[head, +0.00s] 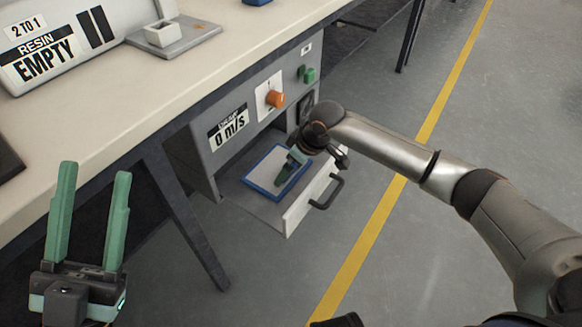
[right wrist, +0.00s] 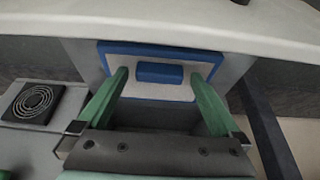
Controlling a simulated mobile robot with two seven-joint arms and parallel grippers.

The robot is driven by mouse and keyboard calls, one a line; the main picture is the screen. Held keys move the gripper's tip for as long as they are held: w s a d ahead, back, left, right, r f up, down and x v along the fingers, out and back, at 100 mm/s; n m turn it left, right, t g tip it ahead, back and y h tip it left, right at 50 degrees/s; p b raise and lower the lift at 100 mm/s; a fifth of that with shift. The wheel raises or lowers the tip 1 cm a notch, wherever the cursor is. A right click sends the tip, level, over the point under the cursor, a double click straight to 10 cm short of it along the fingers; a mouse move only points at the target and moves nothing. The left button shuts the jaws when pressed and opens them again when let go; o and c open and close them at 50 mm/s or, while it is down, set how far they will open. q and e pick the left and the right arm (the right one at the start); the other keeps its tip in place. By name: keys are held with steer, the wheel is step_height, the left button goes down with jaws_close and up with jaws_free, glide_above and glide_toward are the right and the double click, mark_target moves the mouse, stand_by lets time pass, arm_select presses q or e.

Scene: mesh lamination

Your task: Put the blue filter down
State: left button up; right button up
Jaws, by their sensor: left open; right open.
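The blue filter (head: 262,178) is a pale flat panel with a blue rim, lying in the pulled-out drawer (head: 296,213) under the bench. In the right wrist view the filter (right wrist: 117,48) shows a raised blue handle block (right wrist: 160,73) at its middle. My right gripper (head: 284,178) is over the filter. In the right wrist view my right gripper (right wrist: 160,74) is open, its green fingers to either side of the handle with gaps visible. In the head view, the gripper and wrist hide part of the filter. My left gripper (head: 95,170) is open and empty beside the bench.
The drawer has a dark handle (head: 327,191) on its white front. A bench leg (head: 186,220) stands left of the drawer. The floor on the right is clear.

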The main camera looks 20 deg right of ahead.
steer(key=p+v, duration=0.5)
steer(key=v, duration=0.7)
steer(key=s+a+r+n+t+y, duration=0.1)
steer(key=a+r+t+y, duration=0.25)
steer(key=a, duration=0.25)
steer(key=s+a+r+t+y, duration=0.1)
steer(key=a+r+t+y, duration=0.25)
steer(key=a, duration=0.35)
steer(key=s+d+r+n+t+y, duration=0.1)
steer(key=s+d+r+t+y, duration=0.1)
steer(key=s+r+t, duration=0.3)
steer(key=s+d+r+n+t+y, duration=0.2)
steer(key=s+r+t, duration=0.4)
steer(key=s+r, duration=0.7)
steer(key=d+r+y, duration=0.1)
steer(key=d, duration=0.1)
steer(key=shift+d+r+n+y, duration=0.3)
steer(key=shift+d+r, duration=0.05)
steer(key=shift+d, duration=0.05)
steer(key=shift+c, duration=0.2)
